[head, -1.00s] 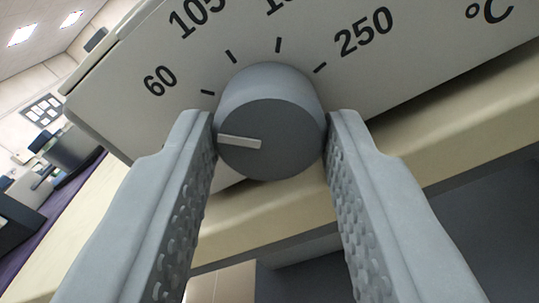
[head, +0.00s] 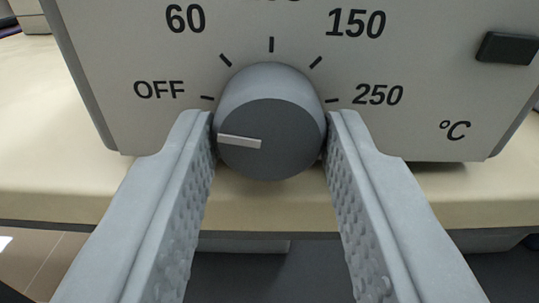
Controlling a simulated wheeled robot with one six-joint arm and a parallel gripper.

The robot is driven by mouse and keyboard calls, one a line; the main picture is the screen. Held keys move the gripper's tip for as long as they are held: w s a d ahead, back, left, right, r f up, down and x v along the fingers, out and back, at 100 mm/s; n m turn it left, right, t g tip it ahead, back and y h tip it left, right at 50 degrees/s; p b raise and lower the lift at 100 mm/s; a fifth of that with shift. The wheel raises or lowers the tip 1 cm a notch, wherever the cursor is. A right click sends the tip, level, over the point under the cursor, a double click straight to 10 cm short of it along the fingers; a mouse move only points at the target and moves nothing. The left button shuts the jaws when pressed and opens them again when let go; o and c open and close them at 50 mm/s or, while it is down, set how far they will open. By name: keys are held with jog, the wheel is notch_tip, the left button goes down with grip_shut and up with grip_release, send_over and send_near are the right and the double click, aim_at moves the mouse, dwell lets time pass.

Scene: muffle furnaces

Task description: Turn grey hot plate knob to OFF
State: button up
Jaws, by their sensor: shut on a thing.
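The grey knob (head: 270,125) is on the front panel of the hot plate (head: 410,130), in the middle of the head view. My gripper (head: 270,140) is shut on it, with one finger at its left side and one at its right. The knob's white pointer line (head: 240,141) points left, towards the OFF mark (head: 159,89) and slightly below its tick. The marks 60, 150 and 250 run clockwise around the knob. One label at the top is cut off by the frame edge.
The hot plate stands on a cream bench top (head: 60,150), whose front edge runs below the knob. A dark switch (head: 507,48) is on the panel at the upper right. The space under the bench is dark. The bench is bare to the left.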

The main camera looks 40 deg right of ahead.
dwell(0.4)
jog(key=o, duration=0.7)
jog(key=shift+s, duration=0.1)
jog(key=v, duration=1.7)
jog(key=shift+s+a, duration=0.1)
jog(key=shift+s, duration=0.05)
